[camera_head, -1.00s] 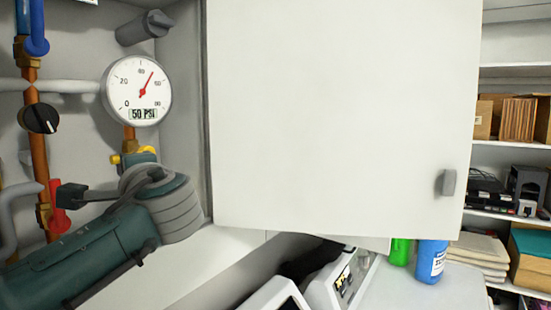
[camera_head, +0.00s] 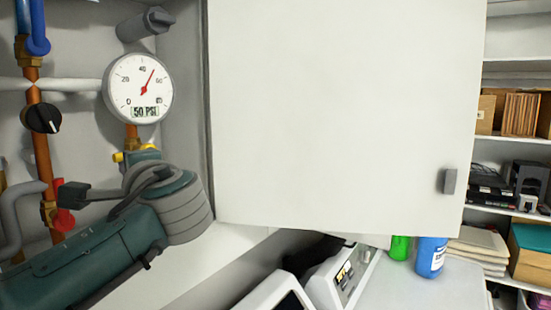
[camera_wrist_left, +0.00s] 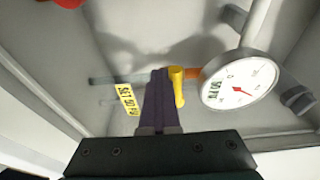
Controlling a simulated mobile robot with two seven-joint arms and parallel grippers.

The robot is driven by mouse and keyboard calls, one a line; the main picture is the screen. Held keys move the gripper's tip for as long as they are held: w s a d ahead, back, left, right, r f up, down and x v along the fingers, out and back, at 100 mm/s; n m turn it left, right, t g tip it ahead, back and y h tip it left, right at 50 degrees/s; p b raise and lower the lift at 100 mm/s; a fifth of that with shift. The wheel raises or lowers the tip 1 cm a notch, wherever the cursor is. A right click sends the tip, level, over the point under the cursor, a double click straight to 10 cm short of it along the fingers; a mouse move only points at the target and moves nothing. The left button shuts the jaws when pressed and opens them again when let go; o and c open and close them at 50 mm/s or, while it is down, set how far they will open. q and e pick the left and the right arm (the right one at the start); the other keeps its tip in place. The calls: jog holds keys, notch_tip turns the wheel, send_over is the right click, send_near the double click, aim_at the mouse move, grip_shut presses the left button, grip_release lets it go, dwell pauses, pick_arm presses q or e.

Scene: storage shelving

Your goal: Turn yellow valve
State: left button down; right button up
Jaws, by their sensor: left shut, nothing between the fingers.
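The yellow valve handle (camera_wrist_left: 177,86) shows in the left wrist view, just right of my left gripper's fingertips (camera_wrist_left: 159,73). The fingers are shut with nothing between them and lie close beside the handle; I cannot tell whether they touch it. In the head view only a small yellow part of the valve (camera_head: 119,157) shows below the gauge, and my left arm hides most of it and the fingertips. The round white gauge (camera_head: 138,88) above reads 50 PSI; it also shows in the left wrist view (camera_wrist_left: 240,80). My right gripper is in no view.
A yellow "SET 50 PSI" label (camera_wrist_left: 127,98) is left of the fingers. Copper pipes with a black knob (camera_head: 41,119) and a red handle (camera_head: 64,220) stand at the left. A large white cabinet door (camera_head: 345,110) stands at the right of my arm. Shelves are at far right.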

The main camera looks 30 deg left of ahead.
pick_arm(q)
jog(key=d+b, duration=0.1)
jog(key=d, duration=0.7)
jog(key=shift+s+d+f, duration=0.2)
jog(key=shift+d+f, duration=0.1)
jog(key=shift+f, duration=0.1)
